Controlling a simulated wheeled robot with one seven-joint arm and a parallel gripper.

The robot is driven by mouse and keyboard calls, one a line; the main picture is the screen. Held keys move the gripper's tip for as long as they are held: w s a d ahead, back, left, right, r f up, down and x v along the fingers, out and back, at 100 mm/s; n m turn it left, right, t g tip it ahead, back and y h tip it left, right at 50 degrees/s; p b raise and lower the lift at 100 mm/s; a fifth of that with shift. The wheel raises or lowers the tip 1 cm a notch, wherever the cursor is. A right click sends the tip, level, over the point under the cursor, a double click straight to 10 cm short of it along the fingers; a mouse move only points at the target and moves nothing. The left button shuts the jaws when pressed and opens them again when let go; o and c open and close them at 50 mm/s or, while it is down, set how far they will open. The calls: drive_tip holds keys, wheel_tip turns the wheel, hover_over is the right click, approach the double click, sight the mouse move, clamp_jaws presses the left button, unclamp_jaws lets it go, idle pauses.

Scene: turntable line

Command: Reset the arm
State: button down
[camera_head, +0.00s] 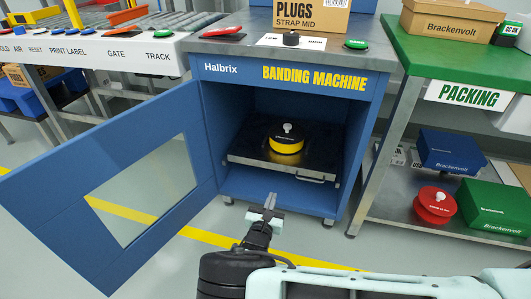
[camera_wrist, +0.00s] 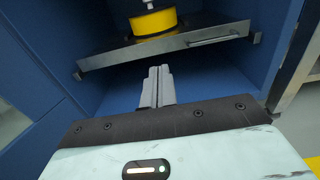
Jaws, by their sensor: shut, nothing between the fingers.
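My gripper (camera_head: 267,203) is in front of the blue banding machine (camera_head: 210,142), low in its open doorway. Its two grey fingers are together and empty; they also show in the wrist view (camera_wrist: 157,78). The machine's door (camera_head: 85,172), with a clear window, stands swung open to the left. Inside, a dark tray (camera_head: 250,168) with a front handle carries a yellow and black round item (camera_head: 286,146) with a pale knob on top. In the wrist view the tray (camera_wrist: 190,42) lies beyond and above my fingertips, apart from them.
A green packing table (camera_head: 430,55) with blue, green and red items on its lower shelf stands at the right. A roller line with a labelled button panel (camera_head: 110,52) is at the upper left. A box marked PLUGS (camera_head: 312,18) sits on the machine. Open floor lies below the door.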

drive_tip(key=s+d+r+m+g+h, duration=0.4)
drive_tip(key=s+d+r+m+g, duration=0.45)
drive_tip(key=m+g, duration=0.3)
drive_tip(key=s+a+r+m+g+y, duration=0.1)
drive_tip(key=s+r+m+g+y, duration=0.35)
drive_tip(key=s+r, duration=0.8)
drive_tip(key=s+r+m+g+y, duration=0.1)
drive_tip(key=s+r+m+y, duration=0.65)
drive_tip(key=s+r, duration=0.5)
wheel_tip(320, 180, up, 38)
drive_tip(key=h+p, duration=0.1)
drive_tip(key=p, duration=3.7)
drive_tip(key=shift+w+m, duration=0.35)
drive_tip(key=shift+w, duration=0.05)
drive_tip(key=shift+r, duration=0.1)
